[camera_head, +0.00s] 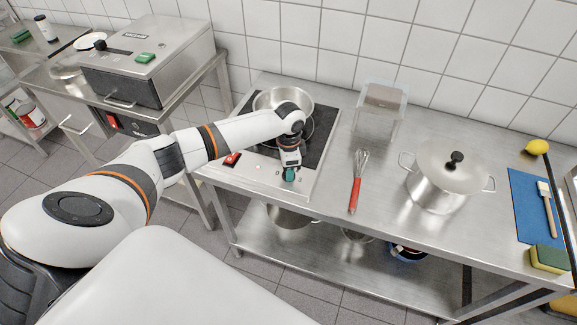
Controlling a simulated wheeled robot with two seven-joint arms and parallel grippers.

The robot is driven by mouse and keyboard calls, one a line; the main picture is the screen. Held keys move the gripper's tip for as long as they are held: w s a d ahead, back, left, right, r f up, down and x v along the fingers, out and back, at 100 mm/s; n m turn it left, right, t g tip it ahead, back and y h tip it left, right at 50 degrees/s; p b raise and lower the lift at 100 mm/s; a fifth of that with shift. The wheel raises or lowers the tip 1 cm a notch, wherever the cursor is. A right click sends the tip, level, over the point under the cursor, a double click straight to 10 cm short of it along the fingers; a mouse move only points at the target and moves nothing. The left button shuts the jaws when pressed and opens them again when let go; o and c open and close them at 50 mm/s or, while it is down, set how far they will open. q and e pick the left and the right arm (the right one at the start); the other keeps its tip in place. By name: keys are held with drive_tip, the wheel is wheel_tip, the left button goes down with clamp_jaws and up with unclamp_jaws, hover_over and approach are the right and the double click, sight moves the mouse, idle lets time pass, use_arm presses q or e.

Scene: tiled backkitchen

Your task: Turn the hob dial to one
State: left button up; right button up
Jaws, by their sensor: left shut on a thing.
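The hob (322,158) is a black plate with a steel front strip, set in the steel counter. A steel pan (268,101) stands at its back. My left gripper (290,174) points down at the right part of the front strip. It is shut on a teal-green dial (290,176), which it partly covers. The dial's pointer and number marks are too small or hidden to read. My right gripper is not in view.
A blue board (535,205) lies at the far right. The counter's front edge beyond the whisk is clear.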

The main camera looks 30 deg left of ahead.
use_arm(q)
drive_tip(key=shift+r, duration=0.1)
drive_tip(key=o, duration=1)
wheel_tip(320, 180, up, 12)
drive_tip(key=b, duration=0.2)
